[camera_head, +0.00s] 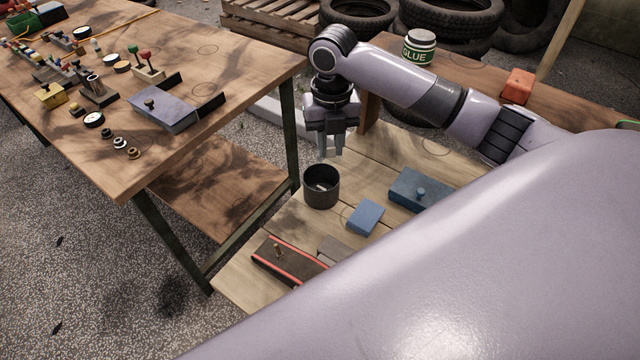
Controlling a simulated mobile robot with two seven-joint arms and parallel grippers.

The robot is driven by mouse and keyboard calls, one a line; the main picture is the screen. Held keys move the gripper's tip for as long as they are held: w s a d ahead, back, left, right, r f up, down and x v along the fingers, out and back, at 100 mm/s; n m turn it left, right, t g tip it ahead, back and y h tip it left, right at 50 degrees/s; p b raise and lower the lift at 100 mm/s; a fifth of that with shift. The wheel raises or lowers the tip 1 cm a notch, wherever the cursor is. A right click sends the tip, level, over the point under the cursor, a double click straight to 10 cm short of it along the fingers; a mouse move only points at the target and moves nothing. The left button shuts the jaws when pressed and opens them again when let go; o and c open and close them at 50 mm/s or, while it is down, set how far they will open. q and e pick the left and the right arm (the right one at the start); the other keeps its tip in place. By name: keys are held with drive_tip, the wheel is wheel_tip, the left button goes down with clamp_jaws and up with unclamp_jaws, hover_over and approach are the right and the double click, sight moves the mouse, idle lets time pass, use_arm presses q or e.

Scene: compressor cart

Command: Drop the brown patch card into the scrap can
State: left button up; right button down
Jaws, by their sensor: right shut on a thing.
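The scrap can (321,196) is a dark, open-topped round can standing on the low plank bench. A small pale item shows inside it. My right gripper (332,153) points down just above the can and slightly behind it in the picture, apart from its rim. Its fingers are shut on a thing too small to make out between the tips. I cannot clearly make out the brown patch card anywhere. My left gripper is not in view.
A blue block (365,217), a blue box with a knob (418,190) and a dark red-edged box (288,262) lie near the can. A glue jar (418,48) and orange block (518,86) stand behind. A cluttered wooden table (215,65) is at left.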

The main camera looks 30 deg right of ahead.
sight(330, 157)
drive_tip(key=shift+f, duration=2.45)
drive_tip(key=c, duration=0.9)
unclamp_jaws()
drive_tip(key=shift+o, duration=0.2)
drive_tip(key=shift+r, duration=3.6)
drive_tip(key=shift+s, duration=0.1)
